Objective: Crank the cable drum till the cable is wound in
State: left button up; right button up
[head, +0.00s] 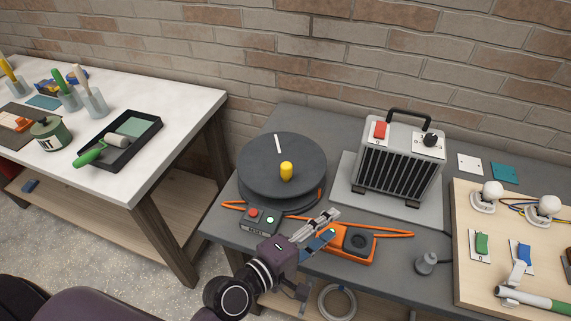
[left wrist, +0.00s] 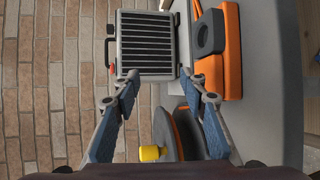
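The cable drum (head: 270,180) is a dark grey disc on the middle table, with a white mark (head: 278,144) and an upright yellow knob (head: 286,171) on top. Orange cable (head: 385,234) shows around its base and runs right past an orange socket block (head: 347,243). My left gripper (head: 332,224) is open and empty, in front and to the right of the drum, apart from the knob. In the left wrist view its fingers (left wrist: 160,77) stand wide apart; the yellow knob (left wrist: 149,153) and part of the drum show low between them. My right gripper is not in view.
A small box with red and green buttons (head: 261,220) sits before the drum. A heater (head: 400,168) stands behind right on a grey plate. A dark plug (head: 426,263) and a wooden board (head: 470,281) with lamps and switches lie right. A white-topped table (head: 180,100) stands left.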

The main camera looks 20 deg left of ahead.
pick_arm(q)
jog(key=w+a+r+n+t+y, duration=0.3)
jog(key=w+a+r+n+t, duration=0.1)
jog(key=n, duration=0.6)
jog(key=n+y, duration=0.8)
jog(key=n, duration=0.7)
send_near(285, 170)
jog(key=w, duration=0.4)
jog(key=shift+a+f, duration=0.15)
jog(key=shift+a, duration=0.05)
jog(key=w+p, duration=0.1)
jog(key=w, duration=0.2)
jog(key=w+a+p, duration=0.1)
jog(key=w, duration=0.2)
jog(key=shift+w+a, duration=0.15)
jog(key=shift+w, duration=0.1)
jog(key=shift+w+a+p, duration=0.1)
jog(key=shift+w+p, duration=0.25)
jog(key=shift+w, duration=0.2)
grip_shut()
